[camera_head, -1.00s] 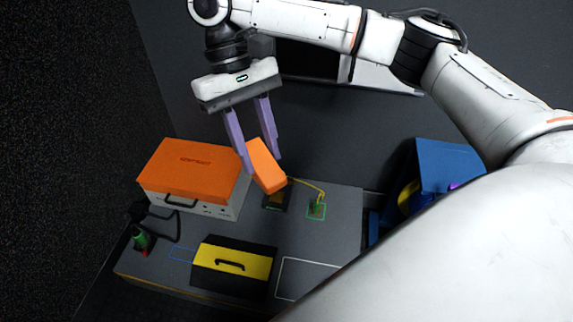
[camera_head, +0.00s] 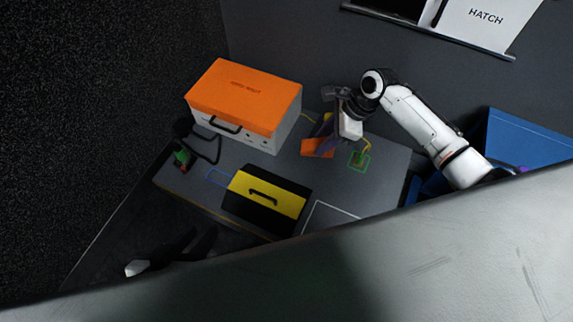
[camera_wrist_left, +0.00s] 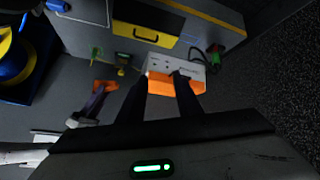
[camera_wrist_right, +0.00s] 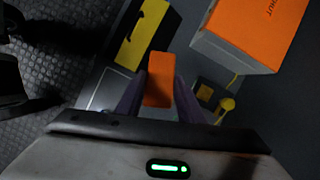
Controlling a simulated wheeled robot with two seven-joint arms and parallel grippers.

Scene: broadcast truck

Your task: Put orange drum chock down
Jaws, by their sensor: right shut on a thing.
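The orange drum chock (camera_head: 316,147) is low over the bench, right of the orange-lidded case; I cannot tell whether it touches the bench top. My right gripper (camera_head: 325,145) is shut on it. In the right wrist view the chock (camera_wrist_right: 160,80) sits between the two purple fingers (camera_wrist_right: 160,95). My left gripper (camera_head: 194,243) is at the front left, off the bench, partly hidden by my own arm. In the left wrist view its dark fingers (camera_wrist_left: 160,85) are apart with nothing held; the case shows beyond them.
The bench (camera_head: 330,185) carries the orange-lidded case (camera_head: 240,95), a yellow-and-black toolbox (camera_head: 268,195) and a green item (camera_head: 181,157) with a black cable. Blue, green and white outlines mark its top. A blue container (camera_head: 525,140) stands at right.

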